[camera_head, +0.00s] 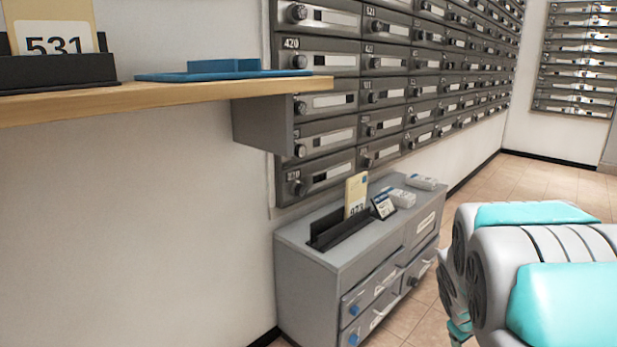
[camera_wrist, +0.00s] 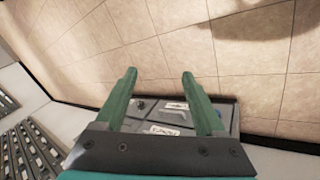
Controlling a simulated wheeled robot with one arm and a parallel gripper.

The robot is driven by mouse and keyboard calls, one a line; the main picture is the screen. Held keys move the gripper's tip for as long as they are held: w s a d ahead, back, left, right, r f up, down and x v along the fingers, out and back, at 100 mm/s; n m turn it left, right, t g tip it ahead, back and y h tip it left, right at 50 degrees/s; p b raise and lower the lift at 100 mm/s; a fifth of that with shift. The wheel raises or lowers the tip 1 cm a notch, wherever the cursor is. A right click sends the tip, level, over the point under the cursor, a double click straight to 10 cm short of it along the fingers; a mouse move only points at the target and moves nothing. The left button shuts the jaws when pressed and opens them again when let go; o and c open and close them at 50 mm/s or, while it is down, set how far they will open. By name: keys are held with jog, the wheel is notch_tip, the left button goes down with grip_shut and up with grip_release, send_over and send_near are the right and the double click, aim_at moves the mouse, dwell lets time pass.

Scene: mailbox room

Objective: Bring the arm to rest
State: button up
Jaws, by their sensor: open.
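My gripper (camera_wrist: 160,92) shows in the wrist view with its two green fingers apart and nothing between them. It points down over the tiled floor, with part of the grey cabinet (camera_wrist: 178,118) visible between and beyond the fingers.
A wooden shelf (camera_head: 200,96) with a blue tray (camera_head: 225,72) and a 531 card (camera_head: 52,42) juts in at upper left. Grey mailboxes (camera_head: 330,105) line the wall. A black holder (camera_head: 338,232) with a card (camera_head: 356,194) stands on the cabinet. Tiled floor (camera_head: 545,180) is clear behind.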

jog(key=s+a+r+m+g+y, duration=0.1)
jog(key=s+a+g, duration=0.1)
jog(key=s+a, duration=0.65)
jog(key=s+a+r+m+g+y, duration=0.2)
jog(key=s+a, duration=0.3)
jog(key=s, duration=0.6)
jog(key=s+a+r+m+g+y, duration=0.1)
jog(key=s+a+g, duration=0.1)
jog(key=s+a, duration=0.6)
notch_tip(320, 180, up, 14)
jog(key=s+d+p, duration=0.1)
jog(key=d+p, duration=0.1)
jog(key=p, duration=1.2)
jog(key=shift+s, duration=0.4)
jog(key=shift+d+r, duration=0.1)
